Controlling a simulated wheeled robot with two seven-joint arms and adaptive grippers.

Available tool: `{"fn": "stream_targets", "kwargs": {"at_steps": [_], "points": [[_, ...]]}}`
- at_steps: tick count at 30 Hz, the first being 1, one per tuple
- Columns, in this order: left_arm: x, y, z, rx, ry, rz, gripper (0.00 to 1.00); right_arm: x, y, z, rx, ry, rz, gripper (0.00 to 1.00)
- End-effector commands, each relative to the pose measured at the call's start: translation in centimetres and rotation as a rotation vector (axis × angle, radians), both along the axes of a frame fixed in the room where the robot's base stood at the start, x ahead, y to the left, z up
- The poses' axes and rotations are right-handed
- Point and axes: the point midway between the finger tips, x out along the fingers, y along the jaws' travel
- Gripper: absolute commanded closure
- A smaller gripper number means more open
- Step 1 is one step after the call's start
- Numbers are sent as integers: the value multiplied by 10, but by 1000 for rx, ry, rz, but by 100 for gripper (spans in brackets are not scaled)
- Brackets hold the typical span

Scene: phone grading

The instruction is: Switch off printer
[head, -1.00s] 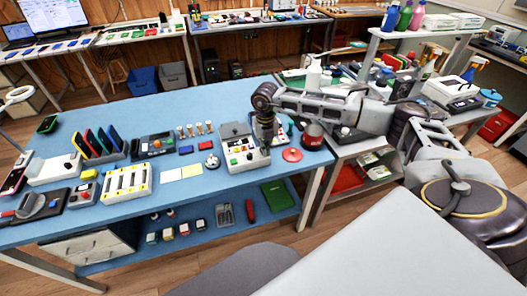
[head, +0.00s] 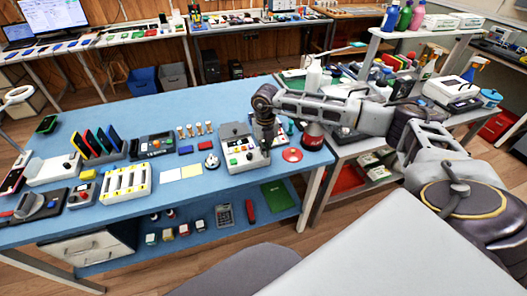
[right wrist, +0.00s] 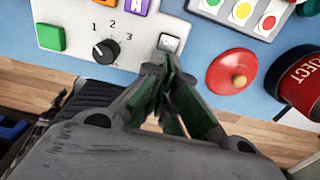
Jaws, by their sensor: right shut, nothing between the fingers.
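The printer, as I take it, is the pale box (head: 240,151) with coloured buttons on the blue table. In the right wrist view its panel (right wrist: 75,42) shows a green button, a black knob marked 1, 2, 3, and a small light-grey switch (right wrist: 170,42) at its right corner. My right gripper (head: 266,152) is at the right edge of the box. Its fingers (right wrist: 168,64) are shut and empty, with the tips just below the switch; I cannot tell whether they touch it. My left gripper is not in view.
A red disc (right wrist: 232,73) with a knob lies right of the box, beside a dark red "REJECT" container (right wrist: 303,78).

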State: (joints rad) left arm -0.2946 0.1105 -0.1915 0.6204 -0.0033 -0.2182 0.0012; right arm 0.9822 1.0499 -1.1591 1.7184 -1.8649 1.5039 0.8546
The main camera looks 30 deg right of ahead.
Motion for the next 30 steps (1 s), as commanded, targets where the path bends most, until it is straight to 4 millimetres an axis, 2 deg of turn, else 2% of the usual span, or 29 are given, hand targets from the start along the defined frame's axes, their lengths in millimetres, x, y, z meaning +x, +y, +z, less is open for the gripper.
{"fn": "stream_targets", "kwargs": {"at_steps": [20,30], "points": [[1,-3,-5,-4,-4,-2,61,0,0,-8,-1,1,0,100],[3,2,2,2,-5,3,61,-1,0,2,-1,2,0,100]]}}
